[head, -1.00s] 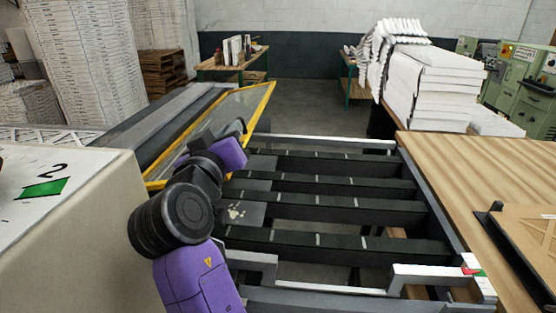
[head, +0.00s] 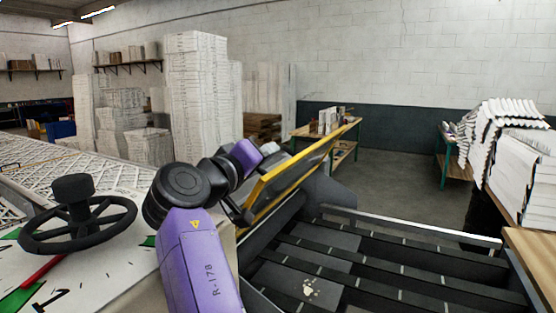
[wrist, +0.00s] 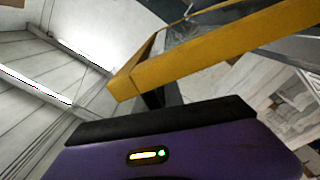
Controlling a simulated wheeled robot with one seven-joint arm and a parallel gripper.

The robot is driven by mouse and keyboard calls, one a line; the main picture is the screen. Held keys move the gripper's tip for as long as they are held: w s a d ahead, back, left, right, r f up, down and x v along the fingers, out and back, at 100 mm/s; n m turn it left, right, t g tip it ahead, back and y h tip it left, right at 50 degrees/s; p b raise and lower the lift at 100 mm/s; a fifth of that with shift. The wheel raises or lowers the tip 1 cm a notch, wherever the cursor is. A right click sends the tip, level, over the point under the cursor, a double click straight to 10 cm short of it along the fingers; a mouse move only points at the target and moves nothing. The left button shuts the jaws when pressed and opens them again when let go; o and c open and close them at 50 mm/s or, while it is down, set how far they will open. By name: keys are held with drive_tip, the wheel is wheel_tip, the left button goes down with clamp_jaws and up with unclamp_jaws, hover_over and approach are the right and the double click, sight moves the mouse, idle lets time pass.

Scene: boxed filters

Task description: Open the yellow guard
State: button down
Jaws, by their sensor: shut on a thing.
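The yellow guard (head: 290,172), a yellow frame around a clear panel, stands tilted up steeply over the left side of the machine's slatted bed. In the wrist view its yellow bar (wrist: 210,55) crosses close in front of my gripper (wrist: 160,92). My gripper is shut on the guard; a dark finger shows against the bar, while the exact grip is mostly hidden. In the head view my purple and black arm reaches up to the guard's left side, and the fingertips are hard to make out.
A black handwheel (head: 78,215) stands on the white machine top to the left of my arm. The slatted bed (head: 400,275) lies open on the right. Paper stacks (head: 197,95) and a wooden bench (head: 325,130) stand farther back.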

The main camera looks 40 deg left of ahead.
drive_tip(key=shift+s+a+r+n, duration=0.15)
drive_tip(key=shift+a+n, duration=0.25)
drive_tip(key=shift+a, duration=0.25)
drive_tip(key=c, duration=1.5)
unclamp_jaws()
drive_tip(key=s+d, duration=0.1)
drive_tip(key=s, duration=0.6)
drive_tip(key=shift+s+d, duration=0.2)
drive_tip(key=shift+s, duration=0.15)
